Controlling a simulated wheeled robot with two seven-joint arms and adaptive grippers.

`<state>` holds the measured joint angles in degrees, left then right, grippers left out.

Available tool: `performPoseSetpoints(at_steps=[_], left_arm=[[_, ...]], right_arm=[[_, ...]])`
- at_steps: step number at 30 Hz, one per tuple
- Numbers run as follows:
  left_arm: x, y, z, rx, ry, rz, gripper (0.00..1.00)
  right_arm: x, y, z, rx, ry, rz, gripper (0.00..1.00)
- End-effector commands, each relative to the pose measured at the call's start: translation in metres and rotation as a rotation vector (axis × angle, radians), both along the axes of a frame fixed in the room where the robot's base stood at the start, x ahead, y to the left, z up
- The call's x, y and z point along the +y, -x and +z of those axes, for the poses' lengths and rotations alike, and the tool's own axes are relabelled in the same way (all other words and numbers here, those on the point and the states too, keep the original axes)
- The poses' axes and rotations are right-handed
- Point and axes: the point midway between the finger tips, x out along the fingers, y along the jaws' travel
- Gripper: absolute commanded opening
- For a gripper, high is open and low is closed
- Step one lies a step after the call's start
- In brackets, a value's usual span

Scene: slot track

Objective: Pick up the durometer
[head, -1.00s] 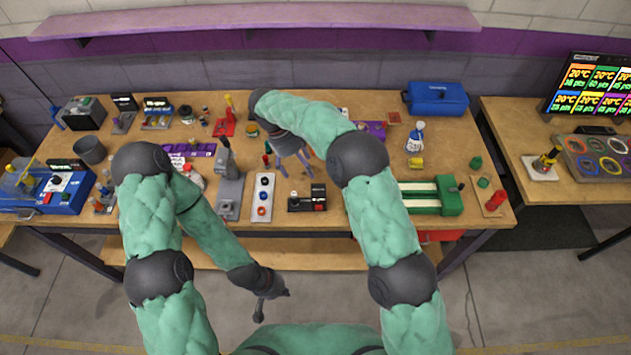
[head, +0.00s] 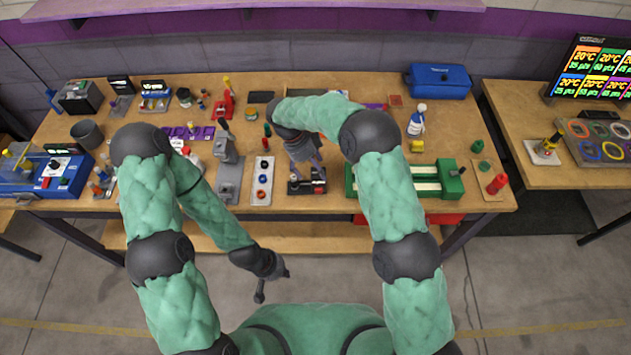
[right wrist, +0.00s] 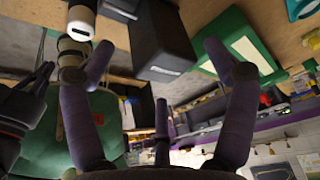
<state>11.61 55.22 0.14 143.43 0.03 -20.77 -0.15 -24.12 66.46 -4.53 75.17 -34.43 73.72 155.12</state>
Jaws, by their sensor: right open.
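A small black unit (head: 307,187) with a red patch and a white label sits at the table's front edge. It may be the durometer, but I cannot read it. My right gripper (head: 310,163) is above it, fingers pointing down and hiding part of it. In the right wrist view, the right gripper (right wrist: 155,65) has its purple fingers spread and empty, with a dark block (right wrist: 162,40) in view between and beyond them. My left gripper (head: 270,283) hangs low in front of the table, away from the objects; its finger state is unclear.
A white strip with coloured rings (head: 262,180) and a grey stand (head: 228,180) are left of the black unit. A green-and-white fixture (head: 430,181) is close on its right. A blue case (head: 438,81) stands at the back right.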

Motion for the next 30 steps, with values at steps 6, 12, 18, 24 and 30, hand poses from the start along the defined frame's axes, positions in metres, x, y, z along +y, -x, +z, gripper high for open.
performPoseSetpoints(at_steps=[6,12,18,24,30], left_arm=[[0.0000,-0.0001,-0.0004,0.000,0.000,0.000,0.00],[0.0000,-0.0001,-0.0004,0.000,0.000,0.000,0.00],[0.0000,0.0000,-0.0004,0.000,0.000,0.000,0.00],[0.0000,0.0000,-0.0004,0.000,0.000,0.000,0.00],[0.0000,0.0000,0.0002,0.000,0.000,0.000,0.00]], right_arm=[[-0.0030,0.0010,-0.0076,0.000,-0.001,0.000,0.86],[-0.0029,0.0010,-0.0074,0.000,-0.001,0.000,0.66],[-0.0028,0.0011,-0.0075,0.000,-0.001,0.000,0.10],[-0.0028,0.0007,-0.0069,-0.002,-0.002,0.000,0.00],[-0.0026,0.0003,0.0003,-0.003,-0.002,0.000,0.00]])
